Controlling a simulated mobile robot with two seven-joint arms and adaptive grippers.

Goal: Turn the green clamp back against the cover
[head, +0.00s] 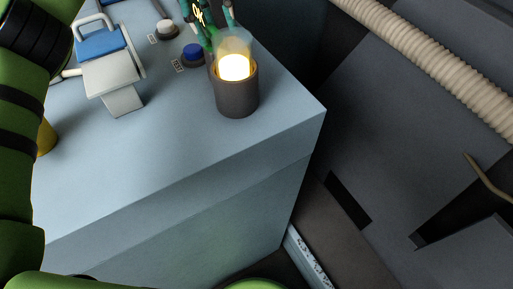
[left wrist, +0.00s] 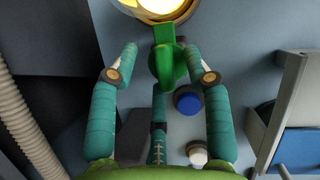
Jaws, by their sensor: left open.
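The green clamp (left wrist: 168,56) shows in the left wrist view as a bright green lever with a rounded body, just below the rim of the lit round lamp (left wrist: 160,8). My left gripper (left wrist: 163,65) is open, with one teal finger on each side of the clamp; I see gaps between them. In the head view, my left gripper (head: 211,22) is at the top edge, behind the glowing lamp (head: 235,68) in its dark cup, and largely cut off. I cannot make out which surface is the cover. My right gripper is not in view.
A blue button (head: 193,52) and a white button (head: 167,28) stand on the pale blue cabinet top (head: 170,135). A grey bracket with a blue pad (head: 100,45) is left of them. A ribbed beige hose (head: 430,55) runs at the right, beyond the cabinet.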

